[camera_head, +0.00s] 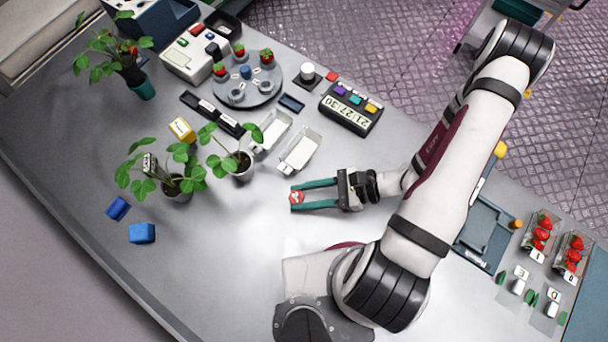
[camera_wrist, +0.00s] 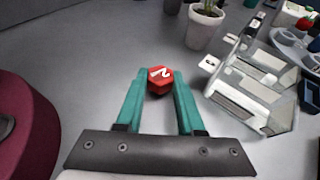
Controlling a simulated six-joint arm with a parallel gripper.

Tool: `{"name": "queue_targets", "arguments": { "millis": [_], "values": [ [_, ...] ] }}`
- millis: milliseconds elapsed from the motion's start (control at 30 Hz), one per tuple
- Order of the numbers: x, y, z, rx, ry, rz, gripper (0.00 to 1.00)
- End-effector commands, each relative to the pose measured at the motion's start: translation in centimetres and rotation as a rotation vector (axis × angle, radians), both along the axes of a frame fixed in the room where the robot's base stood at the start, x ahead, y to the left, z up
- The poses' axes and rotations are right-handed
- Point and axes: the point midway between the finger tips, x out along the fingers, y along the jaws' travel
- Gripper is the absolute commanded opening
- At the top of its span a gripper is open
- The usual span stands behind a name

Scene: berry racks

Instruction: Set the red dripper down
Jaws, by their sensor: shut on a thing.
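The red dripper (camera_head: 297,198) is a small red piece with a white mark on top. It sits between the green fingertips of my gripper (camera_head: 296,197), which is shut on it over the grey table. In the wrist view the red dripper (camera_wrist: 159,82) shows its white mark between the fingertips of my gripper (camera_wrist: 158,75). I cannot tell whether its underside touches the table.
White trays (camera_head: 298,150) lie just above the gripper, with a potted plant (camera_head: 237,163) to their left. A round grey stand (camera_head: 264,95) and a timer box (camera_head: 350,108) are farther back. Blue blocks (camera_head: 142,233) lie at left. Bare table surrounds the gripper's left and front.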

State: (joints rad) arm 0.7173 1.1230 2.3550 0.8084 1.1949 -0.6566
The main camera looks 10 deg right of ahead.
Motion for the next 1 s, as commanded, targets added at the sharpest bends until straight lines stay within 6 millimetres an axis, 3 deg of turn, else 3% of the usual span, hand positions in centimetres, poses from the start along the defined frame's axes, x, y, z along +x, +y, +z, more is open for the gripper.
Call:
{"name": "queue_targets", "arguments": {
  "millis": [100, 133, 300, 567, 767, 1000],
  "values": [
    [0.0, 0.0, -0.1, 0.001, 0.001, 0.000, 0.00],
    [0.0, 0.0, -0.1, 0.001, 0.000, 0.000, 0.41],
    [0.0, 0.0, -0.1, 0.001, 0.000, 0.000, 0.67],
    [0.0, 0.0, 0.0, 0.000, 0.000, -0.001, 0.67],
    [-0.2, -3.0, 1.2, -0.004, -0.005, -0.005, 0.67],
    [-0.3, -2.9, 6.7, -0.004, -0.004, 0.000, 0.67]
  ]
}}
